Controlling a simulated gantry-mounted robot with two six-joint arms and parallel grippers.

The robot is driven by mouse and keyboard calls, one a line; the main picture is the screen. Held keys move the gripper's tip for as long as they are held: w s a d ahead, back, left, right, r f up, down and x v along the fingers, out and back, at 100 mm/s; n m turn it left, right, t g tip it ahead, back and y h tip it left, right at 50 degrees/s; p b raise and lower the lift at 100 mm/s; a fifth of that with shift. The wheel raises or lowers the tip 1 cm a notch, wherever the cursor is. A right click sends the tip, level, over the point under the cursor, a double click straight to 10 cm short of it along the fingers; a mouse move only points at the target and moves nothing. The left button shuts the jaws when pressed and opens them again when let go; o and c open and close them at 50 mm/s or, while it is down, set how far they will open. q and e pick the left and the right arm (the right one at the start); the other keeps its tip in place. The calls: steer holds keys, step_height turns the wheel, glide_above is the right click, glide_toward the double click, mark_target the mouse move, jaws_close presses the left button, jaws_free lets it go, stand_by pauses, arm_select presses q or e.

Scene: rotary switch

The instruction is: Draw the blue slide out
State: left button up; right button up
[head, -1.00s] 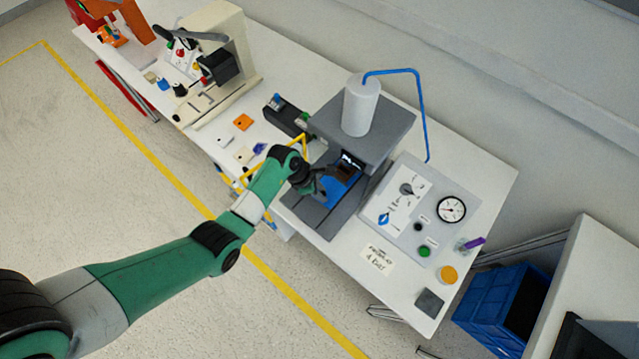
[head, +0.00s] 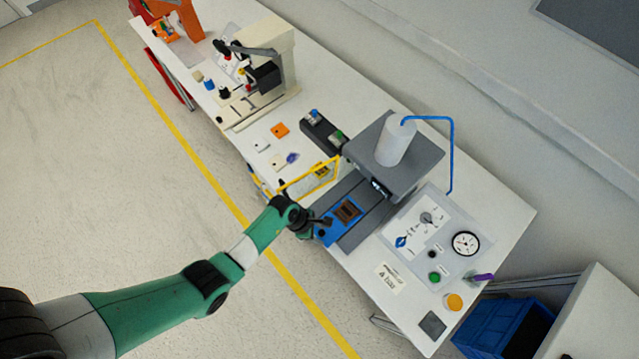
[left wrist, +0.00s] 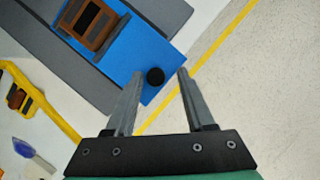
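The blue slide (head: 326,236) extends out of the grey press (head: 368,152) toward the front edge of the table. It carries a brown block with dark slots (head: 347,211), now in the open in front of the press head. A round black knob (left wrist: 155,76) stands near the slide's outer end. My left gripper (head: 317,223) is at that end. In the left wrist view its two fingers (left wrist: 160,74) are apart, one on either side of the knob, with visible gaps. My right gripper is not in view.
A yellow guard frame (head: 310,178) stands beside the slide. A panel with a gauge (head: 465,243), dial and buttons lies right of the press. Small parts and a cream machine (head: 268,45) are further left. Floor in front of the table is clear.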

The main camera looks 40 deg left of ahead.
arm_select(q)
steer(key=p+v, duration=0.4)
steer(key=v, duration=0.7)
steer(key=shift+r+p, duration=0.3)
steer(key=shift+p, duration=0.1)
steer(key=shift+s+a, duration=0.1)
